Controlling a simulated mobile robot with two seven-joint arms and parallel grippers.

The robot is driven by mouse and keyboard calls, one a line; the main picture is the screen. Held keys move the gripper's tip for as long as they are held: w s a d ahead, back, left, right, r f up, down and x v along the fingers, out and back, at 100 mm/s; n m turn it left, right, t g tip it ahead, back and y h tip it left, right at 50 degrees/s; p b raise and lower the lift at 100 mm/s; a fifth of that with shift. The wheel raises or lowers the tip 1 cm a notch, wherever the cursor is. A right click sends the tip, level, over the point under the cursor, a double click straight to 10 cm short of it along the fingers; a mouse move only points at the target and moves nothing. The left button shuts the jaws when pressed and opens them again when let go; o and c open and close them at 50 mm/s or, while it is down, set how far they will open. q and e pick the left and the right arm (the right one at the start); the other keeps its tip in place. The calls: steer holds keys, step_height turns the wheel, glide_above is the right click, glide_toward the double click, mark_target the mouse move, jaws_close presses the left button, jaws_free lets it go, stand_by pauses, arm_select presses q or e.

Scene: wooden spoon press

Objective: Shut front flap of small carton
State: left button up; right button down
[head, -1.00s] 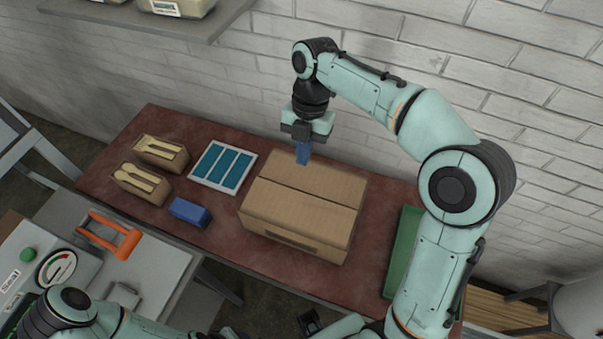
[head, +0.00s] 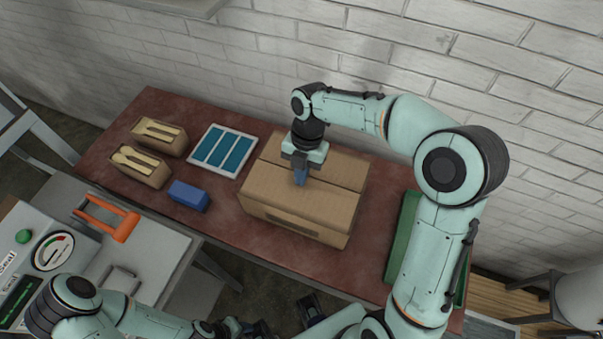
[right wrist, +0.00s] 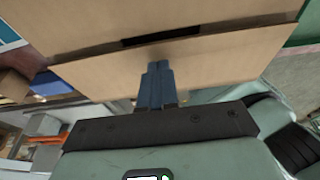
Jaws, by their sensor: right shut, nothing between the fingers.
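The brown cardboard carton (head: 265,193) stands on the red-brown table, its top panels lying about flat along a seam. My right gripper (head: 300,181) is shut and empty, pointing down over the near top flap, just in front of the seam. In the right wrist view its blue fingers (right wrist: 157,68) are together over the flap (right wrist: 100,78); I cannot tell whether they touch it. A dark narrow strip (right wrist: 150,38) shows along the seam there. My left arm lies along the bottom edge of the head view; its jaws are not clear.
A green tray (head: 402,240) is right of the carton. To the left are a blue block (head: 188,196), a white-framed blue panel (head: 252,143) and two small cartons (head: 150,172) with wooden cutlery. An orange handle (head: 124,228) is on the grey bench. The brick wall stands behind.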

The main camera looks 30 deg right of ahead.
steer(key=shift+f, duration=0.1)
steer(key=shift+w+d+f+b, duration=0.15)
steer(key=shift+f+b, duration=0.15)
steer(key=shift+f, duration=0.55)
steer(key=shift+s+f, duration=0.1)
steer(key=shift+s, duration=0.1)
arm_select(q)
steer(key=shift+s+f, duration=0.2)
steer(key=shift+f, duration=0.1)
arm_select(e)
steer(key=shift+f, duration=0.1)
steer(key=shift+p+v, duration=0.65)
steer(key=shift+v, duration=0.25)
arm_select(q)
steer(key=w+r+p, duration=0.1)
steer(key=r, duration=0.1)
steer(key=w+r+p, duration=0.1)
steer(key=r, duration=0.1)
steer(key=shift+w, duration=0.1)
arm_select(e)
steer(key=v, duration=1.3)
